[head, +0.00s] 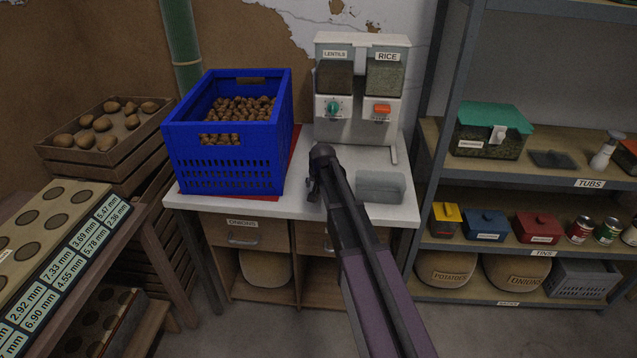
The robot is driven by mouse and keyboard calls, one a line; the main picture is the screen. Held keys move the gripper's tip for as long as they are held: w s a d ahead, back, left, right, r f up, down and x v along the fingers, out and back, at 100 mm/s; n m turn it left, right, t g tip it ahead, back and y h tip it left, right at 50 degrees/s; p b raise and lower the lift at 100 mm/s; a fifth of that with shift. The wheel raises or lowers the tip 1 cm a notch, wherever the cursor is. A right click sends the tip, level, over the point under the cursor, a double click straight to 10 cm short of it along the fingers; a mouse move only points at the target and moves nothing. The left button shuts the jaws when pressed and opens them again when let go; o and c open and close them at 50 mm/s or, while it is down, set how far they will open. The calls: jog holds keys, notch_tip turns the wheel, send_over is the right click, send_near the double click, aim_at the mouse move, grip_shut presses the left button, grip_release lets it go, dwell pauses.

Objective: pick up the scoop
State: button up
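I cannot make out a scoop for certain in the head view. My arm reaches up from the bottom and hides part of the white counter (290,205). My gripper (314,190) is a small dark shape above the counter, between the blue crate and the dispenser. Its fingers are too small and dark to show whether they are open or shut. A small pale object (606,151) stands on the upper shelf at the right; its kind is unclear.
A blue crate (228,168) full of brown nuts stands left of my gripper. Behind is a two-part dispenser (358,107) labelled lentils and rice. A grey tub (380,187) sits right of my arm. Shelves (560,183) with boxes and tins stand at the right.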

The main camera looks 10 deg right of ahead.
dwell(0.4)
grip_shut()
jog(key=shift+r, duration=0.15)
notch_tip(320, 180, up, 10)
jog(key=p, duration=1)
jog(key=shift+s, duration=0.2)
dwell(0.8)
